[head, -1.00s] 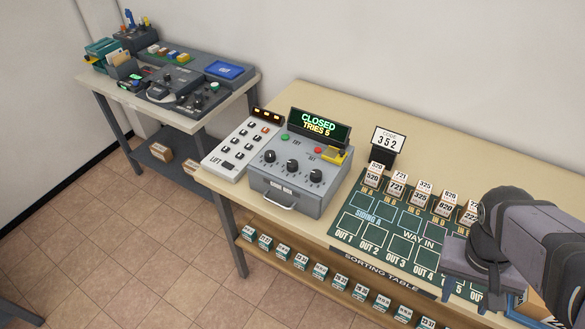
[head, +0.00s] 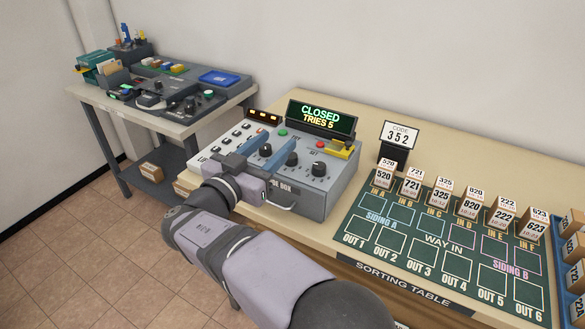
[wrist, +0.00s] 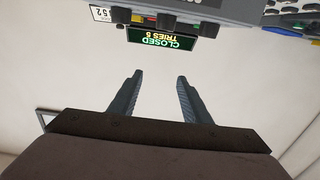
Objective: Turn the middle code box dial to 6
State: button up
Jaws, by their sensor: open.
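The grey code box (head: 312,199) stands on the table with three black dials in a row across its sloped top. The middle dial (head: 292,160) shows just right of my gripper (head: 262,157); the left dial (head: 265,150) and right dial (head: 318,169) are also visible. The number each dial points to is too small to read. The display (head: 320,117) reads CLOSED, TRIES 5. My gripper is open and empty, over the box's left front; contact cannot be told. In the wrist view my gripper (wrist: 158,85) has parted fingers with nothing between them, and the box (wrist: 205,8) appears upside down at the top.
A white button panel labelled LIFT (head: 228,140) is at the box's left, close to my gripper. A second table (head: 180,120) stands back left.

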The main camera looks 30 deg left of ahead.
send_near(291, 155)
jog(key=w, duration=0.3)
jog(key=shift+w+p, duration=1.3)
jog(key=shift+w, duration=2.2)
jog(key=shift+f, duration=0.1)
jog(key=c, duration=1)
